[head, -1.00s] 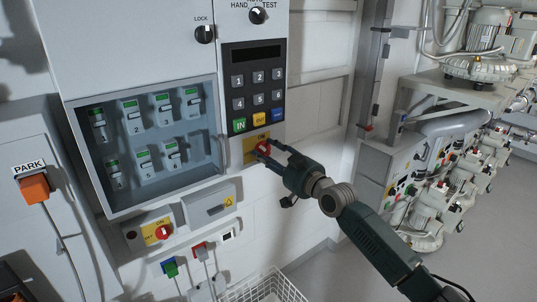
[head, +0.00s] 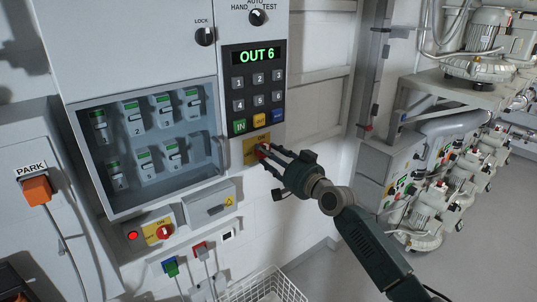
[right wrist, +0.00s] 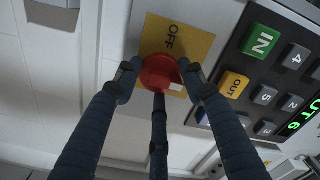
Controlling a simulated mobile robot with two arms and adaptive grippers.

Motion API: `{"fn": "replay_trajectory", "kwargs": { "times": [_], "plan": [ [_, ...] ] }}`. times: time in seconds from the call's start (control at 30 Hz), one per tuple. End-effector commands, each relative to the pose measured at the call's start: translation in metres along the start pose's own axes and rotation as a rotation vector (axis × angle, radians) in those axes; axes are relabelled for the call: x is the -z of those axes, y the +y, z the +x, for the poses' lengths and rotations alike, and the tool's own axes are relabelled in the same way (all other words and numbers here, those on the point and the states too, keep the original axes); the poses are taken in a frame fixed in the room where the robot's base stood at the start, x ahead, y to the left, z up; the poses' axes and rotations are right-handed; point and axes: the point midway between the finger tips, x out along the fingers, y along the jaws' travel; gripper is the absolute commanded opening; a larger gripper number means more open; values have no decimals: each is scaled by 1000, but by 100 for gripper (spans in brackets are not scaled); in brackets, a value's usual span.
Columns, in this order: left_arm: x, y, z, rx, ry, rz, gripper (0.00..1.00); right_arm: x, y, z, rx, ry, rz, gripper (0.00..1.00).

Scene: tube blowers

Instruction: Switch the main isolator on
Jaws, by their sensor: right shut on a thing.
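The main isolator is a red rotary knob (head: 262,151) on a yellow plate (head: 249,152), below the keypad on the grey cabinet. In the right wrist view the red knob (right wrist: 156,74) sits on the yellow plate (right wrist: 190,45) marked OFF, with its white mark toward the keypad side. My right gripper (head: 268,155) has its fingers around the knob, shut on it. They hide part of the knob and plate in the head view. The keypad display (head: 257,55) is lit green and reads OUT 6. My left gripper is not in view.
A windowed breaker box (head: 215,200) is left of the knob. Below it are a second red knob (head: 164,232) on yellow, a lit red lamp (head: 132,236) and a grey box (head: 208,208). A wire basket (head: 262,290) stands below. Pumps (head: 430,210) stand at right.

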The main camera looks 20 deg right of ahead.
Motion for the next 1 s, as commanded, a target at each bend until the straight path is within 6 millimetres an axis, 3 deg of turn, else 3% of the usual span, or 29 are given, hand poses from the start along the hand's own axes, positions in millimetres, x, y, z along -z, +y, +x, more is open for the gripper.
{"fn": "replay_trajectory", "kwargs": {
  "times": [0.5, 0.53, 0.6, 1.0],
  "plan": [
    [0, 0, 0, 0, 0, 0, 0, -1, 1, 0, -1, -2, 19, 14],
    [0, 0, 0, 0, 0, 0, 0, -1, 1, 0, -1, -2, 19, 46],
    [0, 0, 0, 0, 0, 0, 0, -1, 1, 0, -1, -1, 18, 60],
    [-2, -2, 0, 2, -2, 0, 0, 0, 1, -7, -1, 0, 15, 60]
  ]
}}
